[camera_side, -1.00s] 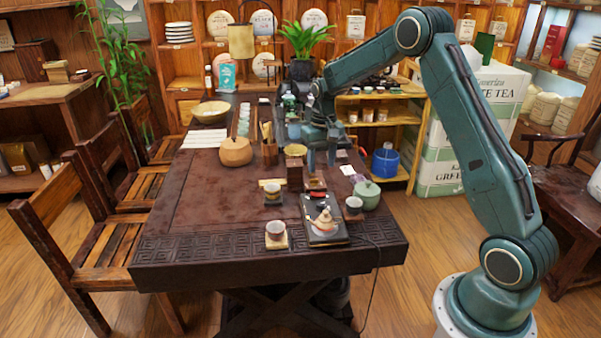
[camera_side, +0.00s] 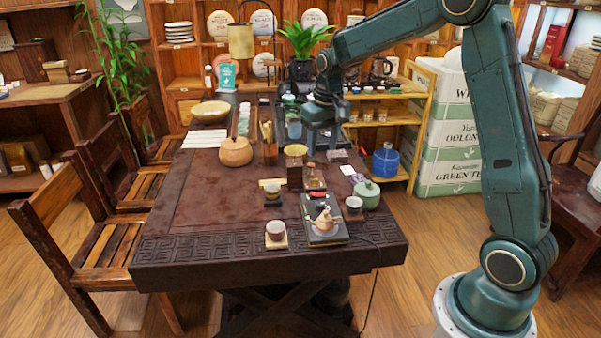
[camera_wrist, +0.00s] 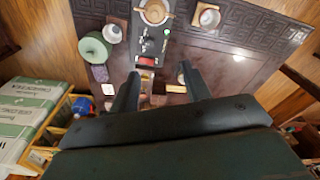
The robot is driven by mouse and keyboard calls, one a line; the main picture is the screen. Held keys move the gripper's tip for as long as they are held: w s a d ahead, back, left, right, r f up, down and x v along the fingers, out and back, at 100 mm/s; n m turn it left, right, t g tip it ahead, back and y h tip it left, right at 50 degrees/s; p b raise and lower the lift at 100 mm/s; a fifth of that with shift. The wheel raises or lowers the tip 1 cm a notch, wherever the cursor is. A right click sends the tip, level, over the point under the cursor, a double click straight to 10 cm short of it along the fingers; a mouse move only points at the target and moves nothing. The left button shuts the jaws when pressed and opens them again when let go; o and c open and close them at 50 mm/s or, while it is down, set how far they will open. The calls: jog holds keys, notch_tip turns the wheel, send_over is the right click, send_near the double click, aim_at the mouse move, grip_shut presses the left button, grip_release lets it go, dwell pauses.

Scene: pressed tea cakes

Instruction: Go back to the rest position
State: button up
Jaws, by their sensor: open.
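My gripper (camera_side: 320,146) is above the far right part of the dark wooden tea table (camera_side: 190,215), fingers pointing down. In the wrist view my gripper (camera_wrist: 157,80) shows two fingers spread apart with nothing held between them. Below and in front of it on the table are a small amber-topped bottle (camera_side: 314,180) and a wooden block-like holder (camera_side: 294,172). Part of the table behind my gripper is hidden.
A black tea stove with a small pot (camera_side: 325,222), a green lidded jar (camera_side: 366,195) and cups (camera_side: 275,230) stand near the front. A round clay pot (camera_side: 236,151) is left of my gripper. Shelves and tea boxes (camera_side: 450,140) stand behind right. The table's left middle is clear.

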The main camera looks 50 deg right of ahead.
jog(key=s+a+r+n+t, duration=0.2)
jog(key=s+a+r, duration=0.75)
jog(key=s, duration=0.35)
jog(key=s+a+n+t, duration=0.1)
jog(key=s+a, duration=0.1)
jog(key=s, duration=0.5)
jog(key=s+a+n+t, duration=0.1)
jog(key=s+a, duration=0.1)
jog(key=s, duration=0.5)
jog(key=shift+a+t, duration=0.3)
